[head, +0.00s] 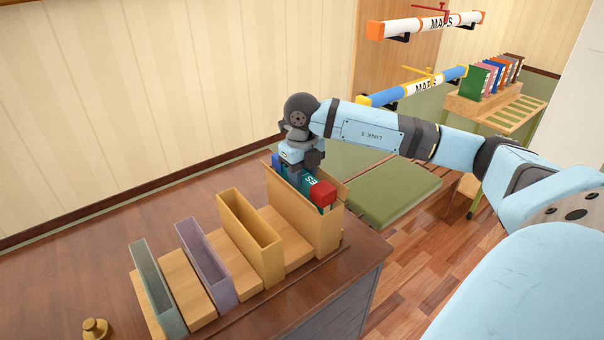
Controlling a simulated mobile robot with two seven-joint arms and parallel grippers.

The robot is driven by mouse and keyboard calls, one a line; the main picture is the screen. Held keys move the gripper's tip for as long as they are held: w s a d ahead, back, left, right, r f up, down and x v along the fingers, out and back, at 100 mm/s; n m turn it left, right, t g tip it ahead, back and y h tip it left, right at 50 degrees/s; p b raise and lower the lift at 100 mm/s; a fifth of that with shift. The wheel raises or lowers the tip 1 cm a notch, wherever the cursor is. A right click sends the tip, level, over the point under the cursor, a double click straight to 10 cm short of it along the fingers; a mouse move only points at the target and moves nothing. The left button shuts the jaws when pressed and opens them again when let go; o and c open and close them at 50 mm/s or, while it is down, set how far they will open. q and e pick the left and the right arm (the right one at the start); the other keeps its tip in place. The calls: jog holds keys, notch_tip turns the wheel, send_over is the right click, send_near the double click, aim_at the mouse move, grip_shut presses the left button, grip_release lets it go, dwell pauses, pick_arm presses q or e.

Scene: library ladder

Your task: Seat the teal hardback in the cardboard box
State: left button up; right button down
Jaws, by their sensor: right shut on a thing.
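The cardboard box (317,237) is a tan, open-topped holder at the right end of a row on the brown cabinet top. The teal hardback (309,181) shows in its opening, with light lettering on it. Its lower part is hidden by the box walls. My right gripper (297,173) reaches down from above and is shut on the teal hardback, at the box mouth. The arm's wrist and fingers cover part of the book. Whether the book touches the box floor cannot be seen. My left gripper is out of view.
Yellow-tan (262,250), lavender (205,265) and grey-green (155,290) holders stand to the left. A brass object (95,328) sits front left. Map tubes hang behind; a book rack (490,100) stands back right.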

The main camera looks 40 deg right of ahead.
jog(key=c, duration=0.8)
grip_release()
jog(key=shift+r, duration=0.2)
notch_tip(320, 180, up, 13)
